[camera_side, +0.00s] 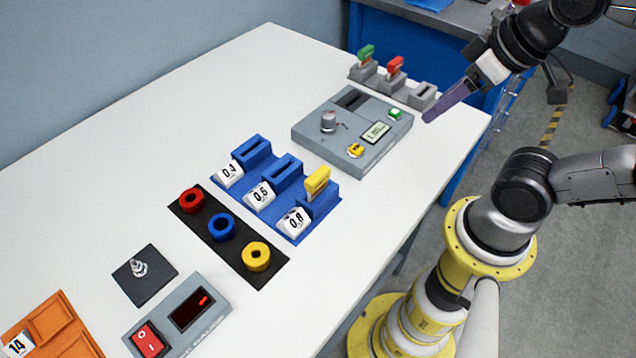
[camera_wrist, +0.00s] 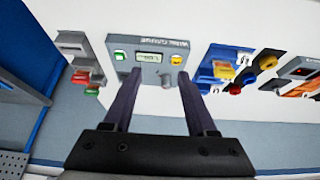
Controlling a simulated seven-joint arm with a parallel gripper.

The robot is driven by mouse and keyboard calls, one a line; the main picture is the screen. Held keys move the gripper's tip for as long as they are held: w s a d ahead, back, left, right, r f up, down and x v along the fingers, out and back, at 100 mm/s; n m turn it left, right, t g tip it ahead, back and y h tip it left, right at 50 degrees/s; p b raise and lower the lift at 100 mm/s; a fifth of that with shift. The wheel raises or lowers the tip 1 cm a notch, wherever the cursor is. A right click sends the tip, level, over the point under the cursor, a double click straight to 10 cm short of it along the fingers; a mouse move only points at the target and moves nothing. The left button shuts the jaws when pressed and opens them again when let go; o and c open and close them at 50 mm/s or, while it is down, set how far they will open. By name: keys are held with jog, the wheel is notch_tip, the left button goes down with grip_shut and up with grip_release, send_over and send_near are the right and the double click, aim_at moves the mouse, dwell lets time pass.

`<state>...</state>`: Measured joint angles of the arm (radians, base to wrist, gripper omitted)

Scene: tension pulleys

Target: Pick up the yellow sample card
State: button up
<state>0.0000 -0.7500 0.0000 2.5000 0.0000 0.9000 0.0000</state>
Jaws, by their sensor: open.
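The yellow sample card (camera_side: 317,182) stands upright in the slot of the blue holder (camera_side: 324,204) marked 0.8, at the right end of the blue row. It also shows small in the wrist view (camera_wrist: 224,74), at the right. My gripper (camera_side: 430,117) is in the air near the table's right edge, beside the grey device and well apart from the card. In the wrist view my gripper (camera_wrist: 160,80) shows two long dark fingers spread apart with nothing between them.
A grey device (camera_side: 310,137) with knob, screen and buttons lies between gripper and blue holders. Green (camera_side: 366,54) and red (camera_side: 395,66) cards stand in grey holders at the back. Red, blue and yellow rings sit on a black strip (camera_side: 188,212).

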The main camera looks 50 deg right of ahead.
notch_tip(320, 180, up, 4)
jog(key=w+m+g, duration=0.1)
jog(key=w+m, duration=0.1)
jog(key=m, duration=0.9)
jog(key=m+g, duration=0.5)
jog(key=m, duration=0.2)
send_over(318, 174)
notch_tip(318, 174, down, 2)
notch_tip(318, 174, down, 14)
jog(key=shift+r, duration=0.25)
grip_shut()
